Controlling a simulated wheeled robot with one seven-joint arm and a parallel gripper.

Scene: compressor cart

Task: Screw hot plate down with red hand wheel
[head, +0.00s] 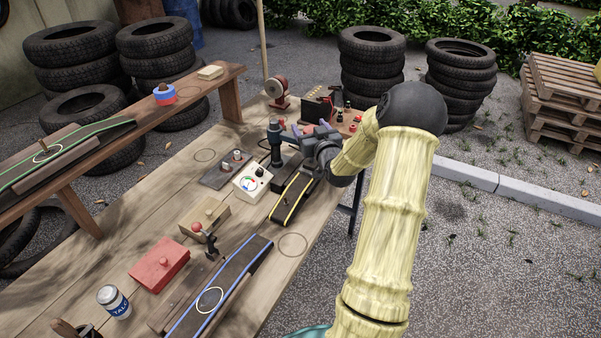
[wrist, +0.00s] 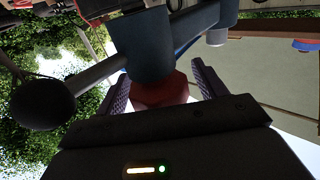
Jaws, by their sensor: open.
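In the wrist view a red faceted part, seemingly the red hand wheel (wrist: 160,91), sits below a blue-grey cylindrical press body (wrist: 143,45). It lies between the two fingers of my gripper (wrist: 158,82), which is open; I cannot tell whether a finger touches it. A rod with a black ball end (wrist: 43,103) reaches out to the left of the press. In the head view my gripper (head: 309,129) is at the dark blue press (head: 275,142) near the bench's far right side.
A yellow-edged dark strip (head: 291,199) and a white gauge box (head: 252,181) stand close to the press. A red box (head: 159,264), a blue-edged strip (head: 220,287) and a white can (head: 113,300) are nearer on the wooden bench (head: 110,220). Tyre stacks (head: 372,65) stand behind.

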